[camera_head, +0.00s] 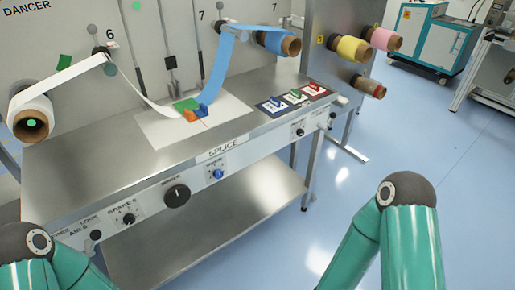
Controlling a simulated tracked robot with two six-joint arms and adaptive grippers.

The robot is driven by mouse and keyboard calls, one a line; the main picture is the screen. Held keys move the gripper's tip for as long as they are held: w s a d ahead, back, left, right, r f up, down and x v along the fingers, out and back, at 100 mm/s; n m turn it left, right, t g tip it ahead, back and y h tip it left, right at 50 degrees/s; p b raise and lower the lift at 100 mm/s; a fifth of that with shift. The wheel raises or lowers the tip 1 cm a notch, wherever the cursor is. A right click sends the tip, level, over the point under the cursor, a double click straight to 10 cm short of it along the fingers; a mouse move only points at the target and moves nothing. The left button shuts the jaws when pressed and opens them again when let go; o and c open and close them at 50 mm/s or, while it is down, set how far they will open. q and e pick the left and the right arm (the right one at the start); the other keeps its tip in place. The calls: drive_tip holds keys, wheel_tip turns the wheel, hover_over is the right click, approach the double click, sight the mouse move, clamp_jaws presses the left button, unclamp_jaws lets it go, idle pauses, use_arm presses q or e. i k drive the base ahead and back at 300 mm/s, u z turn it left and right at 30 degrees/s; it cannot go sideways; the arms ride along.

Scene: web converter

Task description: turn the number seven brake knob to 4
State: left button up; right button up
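A small dark knob (300,132) sits on the right part of the splice table's front panel, below the side where the number 7 and the blue roll (273,40) are. By its place it looks like the number seven brake knob, but its label and setting are too small to read. Another small knob (331,115) is to its right, near the table's end. The matching brake 6 knob (128,218) is on the left part of the panel. Only teal links of my two arms show, at the bottom left and bottom right. Both grippers are out of view.
The steel splice table (250,125) has a large black knob (177,195) and a blue knob (217,173) mid-panel. A lower shelf (220,215) is beneath. Colored pads (293,97) lie on the right top. Blue floor (310,225) in front of the panel's right end is clear.

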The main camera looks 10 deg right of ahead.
sight(300, 132)
drive_tip(key=z, duration=1)
drive_tip(key=i, duration=0.15)
drive_tip(key=u, duration=3)
drive_tip(key=k, duration=1)
drive_tip(key=z, duration=3.1)
drive_tip(key=k, duration=0.1)
drive_tip(key=u, duration=1.35)
drive_tip(key=i, duration=0.85)
drive_tip(key=z, duration=0.05)
